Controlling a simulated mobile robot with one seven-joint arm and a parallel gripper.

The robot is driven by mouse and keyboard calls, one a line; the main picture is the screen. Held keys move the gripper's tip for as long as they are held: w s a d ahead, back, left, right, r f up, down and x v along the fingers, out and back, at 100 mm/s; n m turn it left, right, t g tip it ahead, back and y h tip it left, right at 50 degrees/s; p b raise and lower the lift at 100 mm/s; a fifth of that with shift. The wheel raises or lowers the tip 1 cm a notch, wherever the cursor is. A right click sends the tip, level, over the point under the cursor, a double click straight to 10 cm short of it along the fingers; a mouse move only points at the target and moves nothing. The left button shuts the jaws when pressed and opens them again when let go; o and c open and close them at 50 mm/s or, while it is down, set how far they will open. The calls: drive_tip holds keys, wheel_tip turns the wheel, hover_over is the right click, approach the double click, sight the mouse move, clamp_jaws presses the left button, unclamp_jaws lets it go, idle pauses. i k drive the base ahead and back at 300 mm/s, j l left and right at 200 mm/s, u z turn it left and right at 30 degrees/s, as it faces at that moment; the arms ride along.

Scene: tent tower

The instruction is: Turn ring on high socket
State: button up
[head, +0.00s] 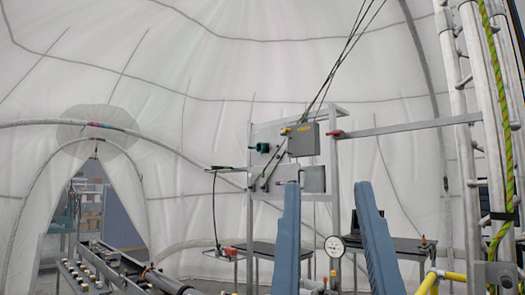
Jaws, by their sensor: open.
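A dark green round fitting (262,147) sits on the upper left of a metal frame panel; it looks like a socket with a ring, but it is too small to tell how the ring is turned. A grey box (303,140) with a yellow label and a small red part on its right is mounted beside it. My gripper (327,186) shows as two long blue-grey fingers rising from the bottom. They are wide apart and nothing shows held between them. The fingertips appear lower than the green fitting and to its right, apart from it in the picture.
Black cables (340,62) slant from the top to the panel. A dial gauge (334,247) shows between the fingers. Dark tables (278,250) stand below the frame (337,190). Metal poles with a green rope (499,120) stand right; a long machine (100,262) lies lower left.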

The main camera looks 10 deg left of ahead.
sight(264, 147)
drive_tip(key=u, duration=0.35)
drive_tip(key=i+u, duration=0.15)
drive_tip(key=i, duration=0.35)
drive_tip(key=i+l+u, duration=0.1)
drive_tip(key=i, duration=0.4)
drive_tip(key=i+l+u, duration=0.15)
drive_tip(key=i, duration=0.35)
drive_tip(key=i+l+u, duration=0.15)
drive_tip(key=i, duration=0.3)
drive_tip(key=l, duration=0.1)
